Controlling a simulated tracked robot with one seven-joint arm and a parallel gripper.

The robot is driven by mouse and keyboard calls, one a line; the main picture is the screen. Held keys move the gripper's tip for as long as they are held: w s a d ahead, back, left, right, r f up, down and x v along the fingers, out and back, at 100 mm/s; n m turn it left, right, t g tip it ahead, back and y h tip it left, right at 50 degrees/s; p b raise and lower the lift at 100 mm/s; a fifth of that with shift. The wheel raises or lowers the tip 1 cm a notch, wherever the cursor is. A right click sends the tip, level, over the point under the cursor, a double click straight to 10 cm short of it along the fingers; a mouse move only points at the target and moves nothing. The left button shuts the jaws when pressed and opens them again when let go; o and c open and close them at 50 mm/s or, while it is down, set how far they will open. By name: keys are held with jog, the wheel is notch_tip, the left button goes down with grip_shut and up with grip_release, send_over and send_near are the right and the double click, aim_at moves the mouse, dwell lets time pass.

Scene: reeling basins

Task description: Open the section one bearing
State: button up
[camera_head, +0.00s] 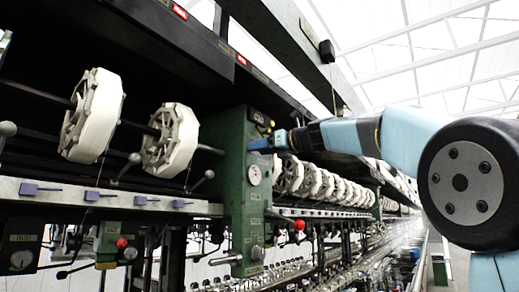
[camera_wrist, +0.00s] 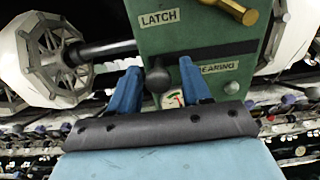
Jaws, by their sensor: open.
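The section's bearing housing is on a green upright panel (camera_head: 232,165), also close up in the wrist view (camera_wrist: 200,42). There the panel carries a LATCH label (camera_wrist: 159,18) beside a brass handle (camera_wrist: 235,11), and a lower BEARING label (camera_wrist: 219,66). A dark round knob (camera_wrist: 158,78) shows between my gripper's two blue fingers (camera_wrist: 160,67). The fingers are apart, one each side of the knob in this view. I cannot tell whether they touch it. In the head view my gripper (camera_head: 258,144) is at the panel's right side, its tips small and partly unclear.
White reels (camera_head: 92,115) sit on a dark shaft (camera_head: 212,150) left of the panel, with a row of reels (camera_head: 315,182) on the right. A pale rail (camera_head: 150,198) with several small levers runs below. A red-knobbed lever (camera_head: 299,225) stands right of the panel.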

jog(key=shift+w+a, duration=0.15)
jog(key=shift+a, duration=0.1)
jog(key=shift+c, duration=0.3)
grip_shut()
